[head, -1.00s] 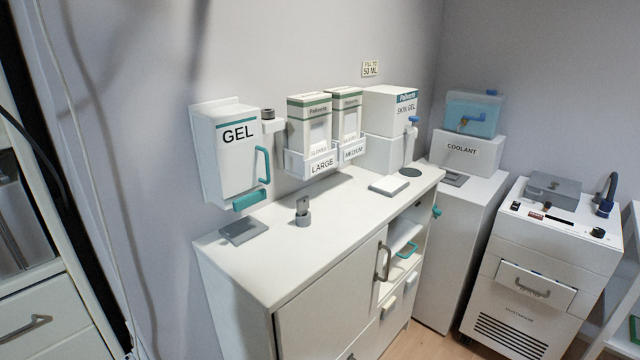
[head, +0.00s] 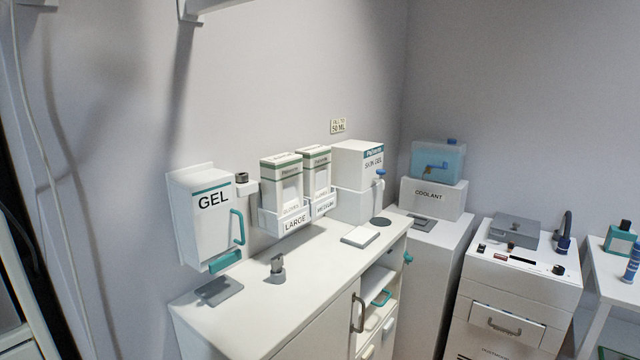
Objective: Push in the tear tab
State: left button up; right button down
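Two boxes with green-striped tops stand in wall holders in the head view. The left box (head: 283,184) sits in the holder labelled LARGE (head: 286,223). The right box (head: 316,168) sits in the holder labelled MEDIUM (head: 324,206). Each box has a pale panel on its front; I cannot make out which part is a tear tab. A white SKIN GEL box (head: 358,163) with a blue tap stands to their right. Neither of my grippers is in view.
A GEL dispenser (head: 207,220) hangs on the wall at left. The white cabinet top (head: 300,268) has a grey pad (head: 219,290), a small grey fixture (head: 277,268) and a white pad (head: 360,236). A COOLANT stand (head: 432,199) and wheeled machine (head: 520,275) stand at right.

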aim_at(321, 176)
jog(key=u, duration=1.05)
jog(key=l+u, duration=0.45)
jog(key=k+l+u, duration=0.1)
jog(key=l+u, duration=0.35)
jog(key=k+l+u, duration=0.45)
jog(key=l, duration=0.3)
jog(key=k+l+u, duration=0.1)
jog(key=l, duration=0.3)
jog(key=k+l+u, duration=0.15)
jog(key=l, duration=0.25)
jog(key=k+l, duration=0.4)
jog(key=l, duration=0.15)
jog(key=k+l, duration=0.45)
